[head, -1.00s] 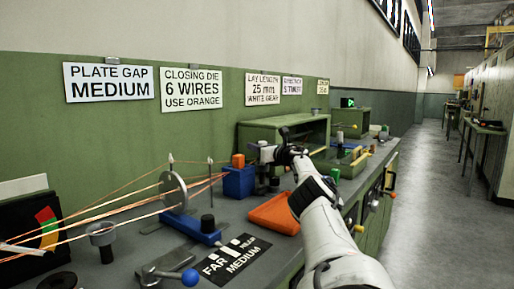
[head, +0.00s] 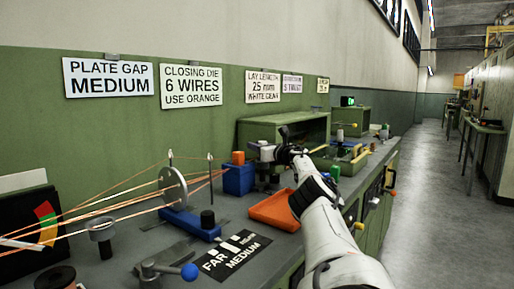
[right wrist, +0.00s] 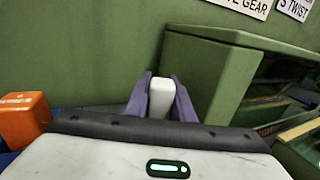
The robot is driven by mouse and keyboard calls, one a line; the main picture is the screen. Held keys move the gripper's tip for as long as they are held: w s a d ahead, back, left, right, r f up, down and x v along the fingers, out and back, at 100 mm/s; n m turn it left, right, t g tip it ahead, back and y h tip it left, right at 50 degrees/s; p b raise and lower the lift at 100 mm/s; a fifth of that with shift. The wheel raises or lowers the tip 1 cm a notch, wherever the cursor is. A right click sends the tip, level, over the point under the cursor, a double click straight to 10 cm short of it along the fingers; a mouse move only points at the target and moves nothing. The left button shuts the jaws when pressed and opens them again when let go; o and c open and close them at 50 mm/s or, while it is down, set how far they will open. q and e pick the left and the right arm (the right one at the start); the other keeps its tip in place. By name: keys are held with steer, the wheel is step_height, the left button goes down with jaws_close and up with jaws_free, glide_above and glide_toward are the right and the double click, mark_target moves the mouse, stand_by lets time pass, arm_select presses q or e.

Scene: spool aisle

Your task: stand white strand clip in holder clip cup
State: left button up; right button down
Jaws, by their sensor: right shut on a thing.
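My right gripper (head: 262,150) is over the bench, beside the blue block and in front of the green housing. In the right wrist view its two purple fingers (right wrist: 161,100) are shut on a white piece, which looks like the white strand clip (right wrist: 161,97). The clip stands upright between the fingers, its lower part hidden by the gripper body. I cannot tell for sure which thing is the holder clip cup. My left gripper is not in view.
A blue block (head: 238,181) with an orange block (head: 238,158) stands near the gripper. An orange tray (head: 272,211) lies below my right arm. A disc (head: 173,188) with copper strands stands to the left. A green housing (head: 283,131) is behind.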

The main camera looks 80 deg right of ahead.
steer(key=c, duration=1.4)
jaws_free()
steer(key=shift+c, duration=0.2)
arm_select(q)
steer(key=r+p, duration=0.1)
steer(key=p, duration=0.1)
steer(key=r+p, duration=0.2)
steer(key=p, duration=0.1)
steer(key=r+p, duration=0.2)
steer(key=p, duration=0.1)
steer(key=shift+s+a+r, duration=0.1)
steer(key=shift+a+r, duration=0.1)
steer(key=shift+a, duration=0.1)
arm_select(e)
step_height(320, 180, up, 10)
